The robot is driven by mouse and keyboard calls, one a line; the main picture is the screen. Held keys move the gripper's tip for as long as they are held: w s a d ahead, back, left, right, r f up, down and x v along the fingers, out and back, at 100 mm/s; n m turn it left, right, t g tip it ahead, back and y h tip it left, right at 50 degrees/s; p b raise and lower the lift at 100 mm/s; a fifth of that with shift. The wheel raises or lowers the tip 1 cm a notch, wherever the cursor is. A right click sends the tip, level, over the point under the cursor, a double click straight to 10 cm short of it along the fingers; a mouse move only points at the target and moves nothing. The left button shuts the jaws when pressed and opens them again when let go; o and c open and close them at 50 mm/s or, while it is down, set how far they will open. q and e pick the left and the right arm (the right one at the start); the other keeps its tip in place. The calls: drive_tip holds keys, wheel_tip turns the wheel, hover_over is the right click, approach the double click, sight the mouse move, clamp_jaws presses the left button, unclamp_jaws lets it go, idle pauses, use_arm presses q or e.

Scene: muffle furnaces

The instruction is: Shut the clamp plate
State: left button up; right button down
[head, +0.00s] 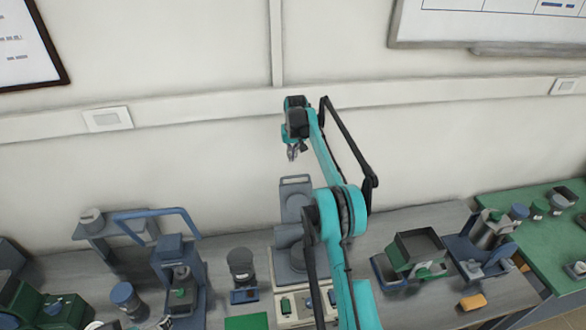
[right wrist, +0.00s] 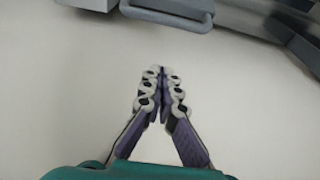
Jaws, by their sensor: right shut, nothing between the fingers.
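A grey plate with a slotted handle at its top (head: 296,183), which looks like the clamp plate, stands upright at the back of a device with a cream base (head: 284,309). My teal arm hides part of the device and its round grey middle. My right gripper (head: 292,153) is above the plate, near the wall, pointing down and apart from it. In the right wrist view its fingers (right wrist: 161,82) come together at the tips with nothing between them. A grey handle-like bar (right wrist: 170,14) shows at the top of that view, clear of the fingertips. My left gripper is not in view.
Left of the device stand a dark round-topped item (head: 241,262) and a blue press-like apparatus (head: 171,253). A green-and-dark box (head: 418,250) stands to the right, with a yellow block (head: 472,301) near the front. The wall is close behind the grey bench.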

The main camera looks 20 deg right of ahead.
drive_tip(key=f, duration=0.1)
drive_tip(key=s+f+p, duration=0.1)
drive_tip(key=f, duration=0.1)
drive_tip(key=s+f, duration=0.1)
drive_tip(key=f, duration=0.1)
drive_tip(key=shift+s+a+p, duration=0.2)
drive_tip(key=shift+a+p, duration=0.15)
idle(0.4)
